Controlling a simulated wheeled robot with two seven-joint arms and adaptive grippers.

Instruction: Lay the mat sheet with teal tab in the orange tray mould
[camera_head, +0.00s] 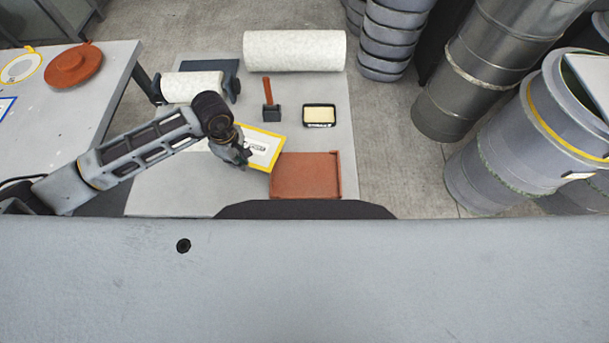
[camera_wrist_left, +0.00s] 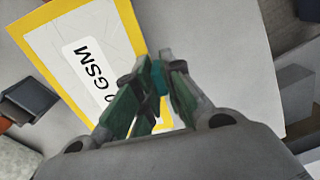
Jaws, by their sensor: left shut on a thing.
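The mat sheet (camera_head: 264,146) is white with a yellow border and lies at an angle at the middle of the low table. In the left wrist view the sheet (camera_wrist_left: 112,40) shows a label reading "GSM". My left gripper (camera_wrist_left: 160,72) is shut on the teal tab (camera_wrist_left: 158,78) at the sheet's edge. In the head view my left gripper (camera_head: 243,157) is at the sheet's left side. The orange tray mould (camera_head: 306,175) is just right of the sheet, whose right edge meets or overlaps the tray's left side; the height gap cannot be told. My right gripper is out of view.
Behind stand a red-handled tool (camera_head: 268,93), a small black tray with cream contents (camera_head: 319,116), a large white roll (camera_head: 295,50) and a smaller roll (camera_head: 190,86). A side table (camera_head: 62,110) at left holds a round orange mould (camera_head: 74,65). Grey drums stand at right.

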